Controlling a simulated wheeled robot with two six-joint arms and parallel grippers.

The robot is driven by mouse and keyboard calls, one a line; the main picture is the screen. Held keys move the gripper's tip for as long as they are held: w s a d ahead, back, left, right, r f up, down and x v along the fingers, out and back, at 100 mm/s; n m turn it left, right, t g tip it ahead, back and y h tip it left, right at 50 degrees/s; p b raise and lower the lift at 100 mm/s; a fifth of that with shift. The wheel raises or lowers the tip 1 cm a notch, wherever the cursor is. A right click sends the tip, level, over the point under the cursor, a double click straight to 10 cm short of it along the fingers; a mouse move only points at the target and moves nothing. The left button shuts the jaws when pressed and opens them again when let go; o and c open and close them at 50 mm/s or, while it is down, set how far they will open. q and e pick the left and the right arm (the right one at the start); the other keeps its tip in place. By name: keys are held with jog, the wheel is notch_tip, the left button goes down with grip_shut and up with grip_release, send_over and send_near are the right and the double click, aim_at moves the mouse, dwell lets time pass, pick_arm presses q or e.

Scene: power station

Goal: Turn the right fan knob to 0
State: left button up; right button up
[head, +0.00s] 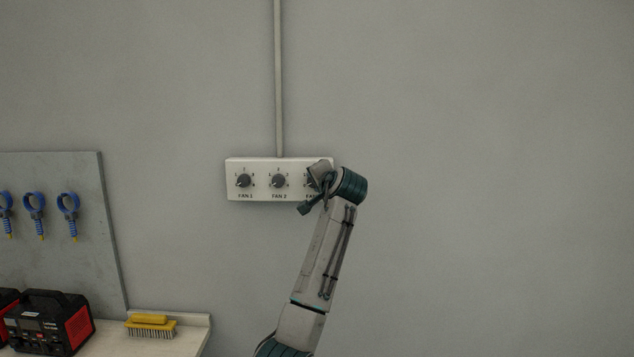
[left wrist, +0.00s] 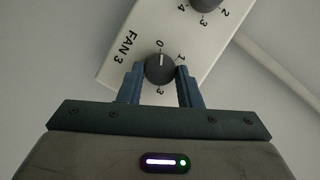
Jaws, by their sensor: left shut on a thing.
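A white fan panel (head: 262,192) on the wall carries three dark round knobs. The FAN 1 knob (head: 244,181) and FAN 2 knob (head: 278,181) show clearly in the head view. The right knob, FAN 3 (left wrist: 160,67), is mostly hidden there by my left arm. In the left wrist view, my left gripper (left wrist: 160,72) has one finger on each side of the FAN 3 knob and is shut on it. Its white pointer line points up toward the printed 0. The 1 is to its right. My right gripper is not in view.
A grey conduit (head: 279,80) runs up the wall from the panel. At lower left are a board (head: 60,265) with blue-handled tools, a red-black power unit (head: 55,325) and a yellow brush (head: 150,326). The wall at right is bare.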

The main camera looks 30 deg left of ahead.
pick_arm(q)
jog(key=shift+n, duration=0.3)
dwell(0.4)
jog(key=o, duration=1)
jog(key=shift+c, duration=0.2)
jog(key=b+v, duration=0.3)
jog(key=v, duration=0.7)
jog(key=shift+s+d+r, duration=0.15)
jog(key=shift+s, duration=0.15)
